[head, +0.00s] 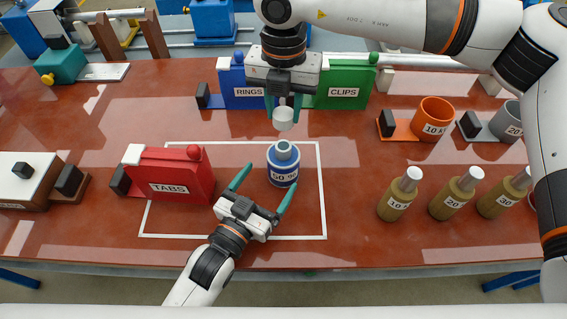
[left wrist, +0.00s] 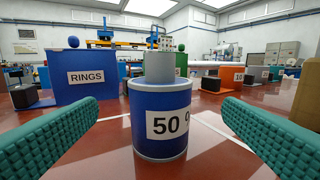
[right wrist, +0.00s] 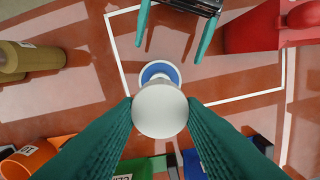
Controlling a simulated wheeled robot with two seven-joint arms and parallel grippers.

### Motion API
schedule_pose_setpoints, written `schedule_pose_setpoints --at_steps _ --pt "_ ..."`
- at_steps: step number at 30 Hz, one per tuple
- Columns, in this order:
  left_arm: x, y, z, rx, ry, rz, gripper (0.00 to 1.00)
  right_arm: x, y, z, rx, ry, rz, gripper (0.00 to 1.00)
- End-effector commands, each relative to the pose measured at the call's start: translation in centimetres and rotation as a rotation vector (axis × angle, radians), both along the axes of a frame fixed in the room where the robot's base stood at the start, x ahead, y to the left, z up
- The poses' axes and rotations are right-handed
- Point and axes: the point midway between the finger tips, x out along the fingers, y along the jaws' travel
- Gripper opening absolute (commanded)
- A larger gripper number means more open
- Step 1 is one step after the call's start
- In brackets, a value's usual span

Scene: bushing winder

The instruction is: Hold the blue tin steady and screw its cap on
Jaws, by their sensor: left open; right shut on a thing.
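The blue tin (head: 283,170) with a grey neck stands upright inside the white outlined square on the table. It also shows in the left wrist view (left wrist: 160,113), labelled 50, between the open fingers. My left gripper (head: 262,190) is open just in front of the tin, its fingers apart from it. My right gripper (head: 284,103) is shut on the white cap (head: 283,119) and holds it above the tin's neck. In the right wrist view the cap (right wrist: 160,110) hides part of the tin (right wrist: 158,72) beneath it.
A red TABS box (head: 170,176) stands left of the tin. Blue RINGS (head: 243,89) and green CLIPS (head: 345,88) boxes stand behind. Several olive bottles (head: 400,194) and an orange cup (head: 432,118) stand to the right.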

Motion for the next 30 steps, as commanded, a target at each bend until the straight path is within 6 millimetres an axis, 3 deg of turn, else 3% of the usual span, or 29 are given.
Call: schedule_pose_setpoints --at_steps 6,12,25,30 --pt "3.7 -2.0 0.2 -0.002 -0.002 0.0 0.9 0.0 0.0 0.0 0.0 0.0 0.0 0.14" --pt "5.8 -3.2 0.1 -0.001 0.0 0.0 0.9 0.0 0.0 0.0 0.0 0.0 0.0 0.14" --pt "6.5 -3.5 0.0 0.0 0.0 -0.001 0.9 0.0 0.0 0.0 0.0 0.0 0.0 0.14" --pt "6.4 -3.5 0.0 0.0 0.0 -0.001 0.63 0.0 0.0 0.0 0.0 0.0 0.0 0.14"
